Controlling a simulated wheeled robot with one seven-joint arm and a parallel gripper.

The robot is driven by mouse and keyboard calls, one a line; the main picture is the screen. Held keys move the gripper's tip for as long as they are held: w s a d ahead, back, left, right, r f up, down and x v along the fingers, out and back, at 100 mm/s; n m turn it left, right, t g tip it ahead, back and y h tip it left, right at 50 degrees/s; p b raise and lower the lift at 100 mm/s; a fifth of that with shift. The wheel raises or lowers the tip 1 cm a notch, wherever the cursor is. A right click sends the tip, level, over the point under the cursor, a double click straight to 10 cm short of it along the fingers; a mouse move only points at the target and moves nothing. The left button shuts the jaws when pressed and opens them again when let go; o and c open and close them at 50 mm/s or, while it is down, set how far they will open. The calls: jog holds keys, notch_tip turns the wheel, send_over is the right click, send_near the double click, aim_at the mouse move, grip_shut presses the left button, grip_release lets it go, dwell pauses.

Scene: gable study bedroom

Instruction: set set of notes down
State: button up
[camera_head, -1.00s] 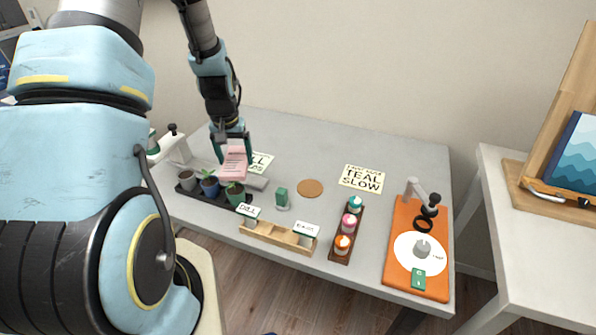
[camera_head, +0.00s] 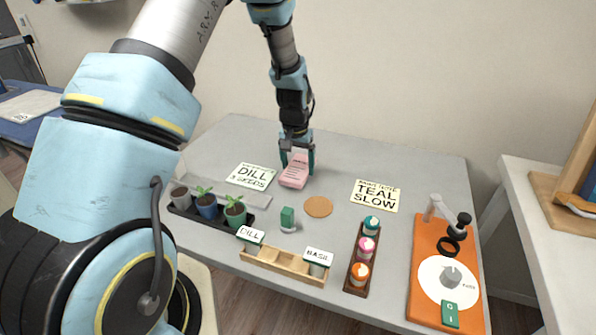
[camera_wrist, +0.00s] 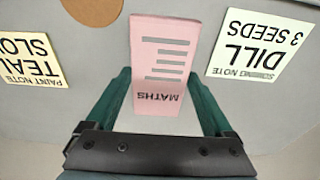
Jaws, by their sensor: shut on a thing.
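The set of notes is a pink pad (camera_head: 294,171) printed "MATHS" with grey lines. My gripper (camera_head: 297,158) is shut on it above the rear middle of the grey table, between the dill card and the teal card. In the wrist view the pad (camera_wrist: 162,60) sits between the two green fingers of my gripper (camera_wrist: 162,95), its lettered end toward the palm. I cannot tell whether the pad's lower edge touches the table.
A "DILL 3 SEEDS" card (camera_head: 251,177) lies left, a "TEAL SLOW" card (camera_head: 374,196) right, and a round cork mat (camera_head: 318,207) in front. Potted plants (camera_head: 207,206), a wooden rack (camera_head: 283,265), a paint tray (camera_head: 351,284) and an orange board (camera_head: 421,298) line the front.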

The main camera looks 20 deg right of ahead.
aim_at(297, 169)
jog(key=shift+f, duration=1.5)
jog(key=shift+f, duration=0.15)
jog(key=o, duration=1.2)
